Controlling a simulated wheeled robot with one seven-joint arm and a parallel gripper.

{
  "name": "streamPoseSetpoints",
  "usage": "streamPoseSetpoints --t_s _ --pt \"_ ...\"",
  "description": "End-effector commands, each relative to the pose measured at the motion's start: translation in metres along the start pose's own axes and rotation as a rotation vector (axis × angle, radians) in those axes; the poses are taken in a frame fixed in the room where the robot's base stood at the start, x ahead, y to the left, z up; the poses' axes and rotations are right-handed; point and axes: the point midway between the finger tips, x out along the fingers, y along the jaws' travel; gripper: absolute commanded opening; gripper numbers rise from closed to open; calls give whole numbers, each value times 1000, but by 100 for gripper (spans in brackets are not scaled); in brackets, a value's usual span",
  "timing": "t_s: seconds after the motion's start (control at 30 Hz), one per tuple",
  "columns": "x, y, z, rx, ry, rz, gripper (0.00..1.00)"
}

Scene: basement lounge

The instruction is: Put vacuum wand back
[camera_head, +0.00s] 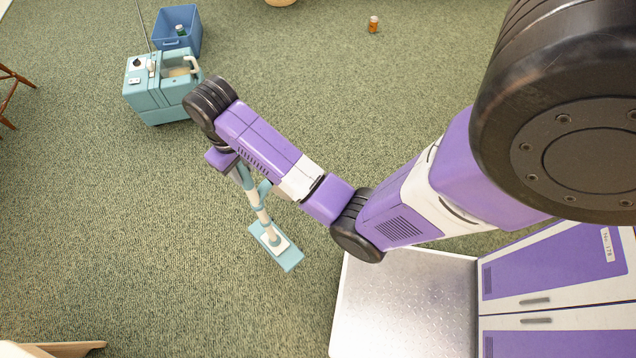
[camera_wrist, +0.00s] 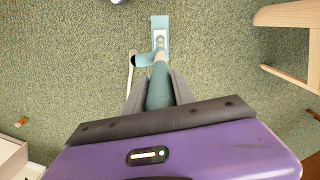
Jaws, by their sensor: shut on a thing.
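The vacuum wand (camera_head: 262,215) is teal and white with a flat teal floor head (camera_head: 277,247). My gripper (camera_wrist: 157,92) is shut on the wand's teal upper part, which shows between its dark fingers in the wrist view. In the head view my wrist hides the grip. The wand hangs below my gripper, its head close to the carpet; I cannot tell whether it touches. The teal vacuum body (camera_head: 158,98) stands on the carpet at upper left, beyond my wrist, apart from the wand. Its holder for the wand cannot be made out.
A blue bin (camera_head: 180,24) with a bottle inside stands behind the vacuum body. A small orange bottle (camera_head: 374,24) is on the carpet at the top. Wooden furniture legs (camera_head: 12,92) are at the left edge, and another wooden piece (camera_head: 60,349) is at bottom left. The carpet between is clear.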

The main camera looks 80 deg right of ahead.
Motion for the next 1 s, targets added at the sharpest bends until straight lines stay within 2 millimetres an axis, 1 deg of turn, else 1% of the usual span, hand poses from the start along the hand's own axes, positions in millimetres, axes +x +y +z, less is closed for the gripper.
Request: streamPoseSetpoints --t_s 0.03,0.2,0.3,0.4,0.5,0.63,0.8,0.87,1.0 --pt "-8 24 3 59 2 0 0" --pt "-20 91 21 229 2 0 0" --pt "-26 124 34 319 3 1 0" --pt "-31 152 49 398 3 2 0" --pt "-36 175 62 462 4 3 0" --pt "-40 195 77 525 4 4 0" --pt "-41 208 88 569 3 5 0" --pt "-38 210 89 574 3 5 0" --pt "-23 211 90 577 3 6 0"
